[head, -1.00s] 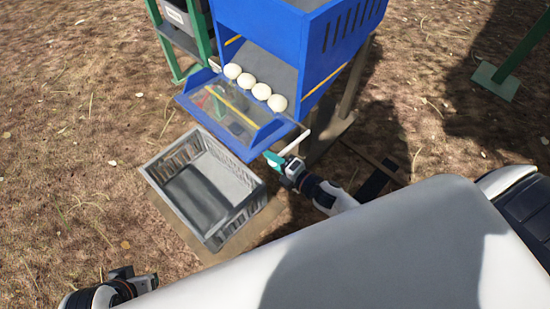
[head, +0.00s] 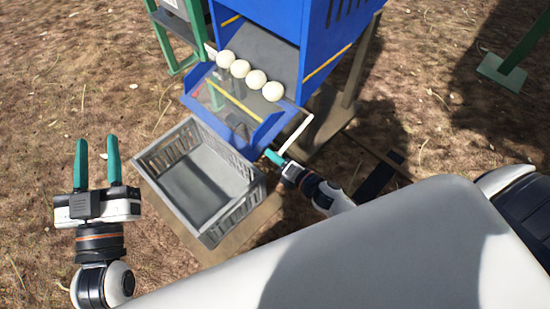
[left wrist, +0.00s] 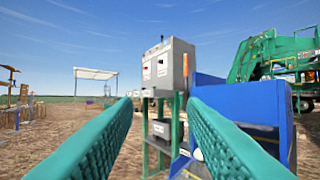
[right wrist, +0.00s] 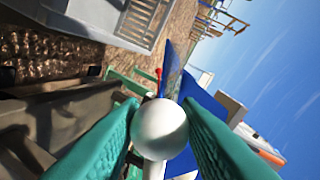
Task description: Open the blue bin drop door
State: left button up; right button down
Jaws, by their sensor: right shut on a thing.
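The blue bin (head: 340,50) stands at the top middle of the head view. Its front tray, with a blue lip (head: 222,126) and a blue side wall (head: 270,128), juts toward the grey crate; I cannot tell how far the drop door is open. Several round white onions (head: 240,68) lie in a row at the bin mouth. My right gripper (head: 273,157) is shut on the white handle (head: 297,132) beside the tray; its round white end (right wrist: 160,129) sits between the fingers in the right wrist view. My left gripper (head: 97,165) is open and empty, left of the crate.
A grey slatted crate (head: 150,165) stands below the tray on a board. A green-legged stand (head: 165,48) with a grey box (left wrist: 165,68) is beside the bin. Another green post (head: 515,60) stands at right. Dry ground is clear at left.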

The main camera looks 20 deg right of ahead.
pick_arm(q)
jog(key=shift+s+d+r+t+h+b, duration=0.15)
jog(key=shift+s+r+t+h, duration=0.2)
jog(key=shift+r+t, duration=0.4)
jog(key=shift+s+a+r+t+h+b, duration=0.15)
jog(key=shift+s+r+t+h, duration=0.15)
jog(key=shift+r+t, duration=0.45)
pick_arm(e)
jog(key=shift+d+f, duration=0.2)
jog(key=shift+f, duration=0.3)
pick_arm(q)
jog(key=shift+d+r, duration=0.1)
jog(key=shift+r, duration=0.05)
pick_arm(e)
jog(key=shift+w, duration=0.1)
jog(key=c, duration=1.1)
grip_release()
pick_arm(q)
jog(key=shift+g, duration=0.3)
notch_tip(320, 180, down, 8)
jog(key=w+g+y+p, duration=0.1)
jog(key=g+y+p, duration=0.1)
jog(key=g, duration=0.3)
jog(key=shift+w+a+r, duration=0.25)
jog(key=shift+w+a, duration=0.1)
jog(key=shift+w, duration=0.05)
pick_arm(e)
jog(key=v, duration=1.2)
